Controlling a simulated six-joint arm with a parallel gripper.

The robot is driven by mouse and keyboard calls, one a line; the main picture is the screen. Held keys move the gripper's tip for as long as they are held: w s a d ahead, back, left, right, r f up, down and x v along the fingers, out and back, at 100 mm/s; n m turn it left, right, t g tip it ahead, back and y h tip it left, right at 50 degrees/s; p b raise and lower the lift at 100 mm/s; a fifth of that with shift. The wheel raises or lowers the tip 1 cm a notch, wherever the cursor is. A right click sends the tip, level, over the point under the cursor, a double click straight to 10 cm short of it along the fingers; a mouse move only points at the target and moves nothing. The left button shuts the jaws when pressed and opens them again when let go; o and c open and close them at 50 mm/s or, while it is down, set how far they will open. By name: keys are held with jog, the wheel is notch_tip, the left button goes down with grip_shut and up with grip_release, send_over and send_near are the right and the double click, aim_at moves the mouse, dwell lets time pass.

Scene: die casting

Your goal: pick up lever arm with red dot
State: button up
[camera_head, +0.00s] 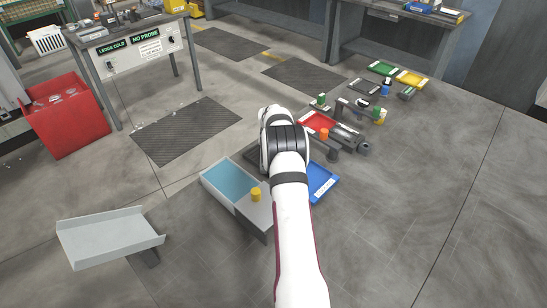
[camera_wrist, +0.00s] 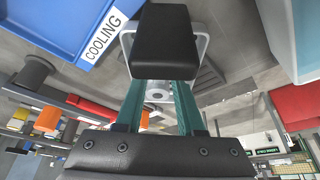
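I cannot make out a lever arm with a red dot in either view. My gripper (camera_wrist: 160,95) shows in the wrist view as a dark body with two teal strips and a black block at the far end. A small round grey metal part shows between the strips, but I cannot tell whether it is held. In the head view my white arm reaches forward over the stations and hides my gripper and whatever lies beneath it.
A blue tray (camera_head: 322,183), marked COOLING in the wrist view (camera_wrist: 75,22), lies right of my arm. A water-filled tank (camera_head: 207,182) and yellow knob (camera_head: 256,195) are left. A red tray (camera_head: 318,119) and orange cylinder (camera_head: 323,134) stand beyond. A grey chute (camera_head: 110,240) is front left.

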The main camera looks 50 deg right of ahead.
jog(key=shift+f, duration=0.25)
grip_shut()
jog(key=shift+w+d+r, duration=0.1)
jog(key=shift+r, duration=0.05)
dwell(1.1)
